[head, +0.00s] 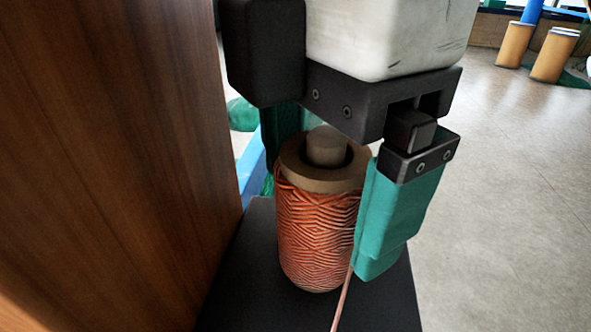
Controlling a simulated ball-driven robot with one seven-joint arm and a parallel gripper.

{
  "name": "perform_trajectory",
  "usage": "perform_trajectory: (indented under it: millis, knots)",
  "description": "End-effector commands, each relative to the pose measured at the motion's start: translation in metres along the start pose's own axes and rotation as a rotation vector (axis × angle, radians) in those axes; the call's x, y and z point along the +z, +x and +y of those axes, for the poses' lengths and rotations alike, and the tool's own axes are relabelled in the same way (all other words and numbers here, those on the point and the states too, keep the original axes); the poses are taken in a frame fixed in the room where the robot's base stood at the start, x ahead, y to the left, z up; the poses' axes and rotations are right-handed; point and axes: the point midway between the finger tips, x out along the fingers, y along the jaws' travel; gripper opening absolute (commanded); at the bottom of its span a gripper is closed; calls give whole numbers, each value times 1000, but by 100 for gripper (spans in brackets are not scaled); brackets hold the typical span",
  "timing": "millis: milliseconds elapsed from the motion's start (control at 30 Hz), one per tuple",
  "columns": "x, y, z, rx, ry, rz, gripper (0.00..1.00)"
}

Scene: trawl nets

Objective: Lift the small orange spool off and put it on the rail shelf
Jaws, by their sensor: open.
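The small orange spool (317,235) stands upright on a black base (375,305) in the head view. Orange cord is wound around it, and its top is a brown ring. A peg (326,146) shows in its centre hole. A loose cord end runs down from its lower right. My gripper (318,200) is open around the spool, with a green finger on the right side and another, mostly hidden, behind it at the left. The right finger overlaps the spool's edge in the picture; I cannot tell whether it touches. The rail shelf cannot be made out.
A tall brown wooden panel (110,150) stands close on the left, beside the black base. Blue and green items lie behind the gripper. Yellow cylinders (553,55) stand on the floor at the far upper right. The grey floor (500,200) on the right is clear.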

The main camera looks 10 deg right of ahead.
Motion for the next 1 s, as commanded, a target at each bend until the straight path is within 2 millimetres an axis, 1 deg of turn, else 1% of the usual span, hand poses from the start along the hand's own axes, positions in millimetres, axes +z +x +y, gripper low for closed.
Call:
perform_trajectory:
  millis: [233,867,900,1000]
  knots:
    - [0,1,0,0,0,0,91]
    - [0,1,0,1,0,0,31]
    - [0,1,0,1,0,0,29]
    - [0,1,0,1,0,0,29]
